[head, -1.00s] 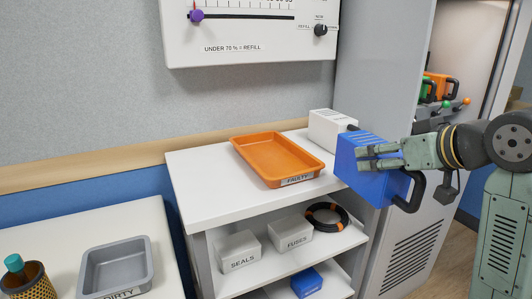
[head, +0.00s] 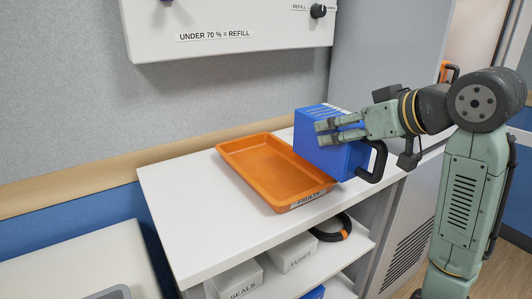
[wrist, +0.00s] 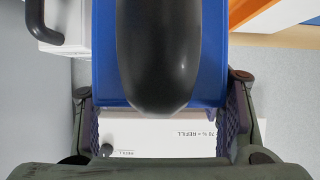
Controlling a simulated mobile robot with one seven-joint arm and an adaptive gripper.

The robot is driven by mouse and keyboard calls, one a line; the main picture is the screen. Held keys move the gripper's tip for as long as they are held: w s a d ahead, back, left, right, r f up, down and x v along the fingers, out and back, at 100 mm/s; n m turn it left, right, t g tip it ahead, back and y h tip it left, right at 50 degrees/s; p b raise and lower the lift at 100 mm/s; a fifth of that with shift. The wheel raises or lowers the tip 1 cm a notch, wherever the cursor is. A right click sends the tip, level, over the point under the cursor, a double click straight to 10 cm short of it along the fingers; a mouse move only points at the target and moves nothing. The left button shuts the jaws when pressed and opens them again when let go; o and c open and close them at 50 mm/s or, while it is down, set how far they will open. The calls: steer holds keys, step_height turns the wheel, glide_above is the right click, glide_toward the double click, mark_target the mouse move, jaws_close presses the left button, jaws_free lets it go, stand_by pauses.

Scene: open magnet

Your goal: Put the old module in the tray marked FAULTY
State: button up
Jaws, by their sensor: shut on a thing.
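The blue module (head: 335,160) with a black handle (head: 375,163) is held between the fingers of my gripper (head: 323,133), which is shut on it. In the wrist view the module (wrist: 103,60) fills the middle, with its handle (wrist: 158,60) close to the camera. The orange tray marked FAULTY (head: 262,170) is empty where visible and sits on the white cabinet top, left of the module. The module covers the tray's right edge in the head view; the height gap is unclear. The tray's edge (wrist: 246,10) shows at upper right in the wrist view.
A white box (wrist: 55,12) with a dark handle shows at upper left in the wrist view. The cabinet top (head: 190,225) is clear left of the tray. Boxes marked SEALS (head: 238,280) and FUSES (head: 292,252) and a black coil (head: 335,230) sit on the shelf below.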

mark_target(305, 128)
steer(key=w+a+f, duration=0.1)
steer(key=w+a, duration=0.1)
steer(key=a, duration=0.2)
steer(key=w+a+f+p, duration=0.1)
steer(key=w+a, duration=0.1)
steer(key=a, duration=0.3)
steer(key=w+a+f+p, duration=0.1)
steer(key=w+a+f, duration=0.1)
steer(key=a, duration=0.2)
steer(key=shift+w+a, duration=0.1)
steer(key=shift+a, duration=0.05)
steer(key=shift+f, duration=0.4)
steer(key=shift+f, duration=0.15)
steer(key=o, duration=1.6)
steer(key=b+v, duration=0.1)
steer(key=v, duration=1.1)
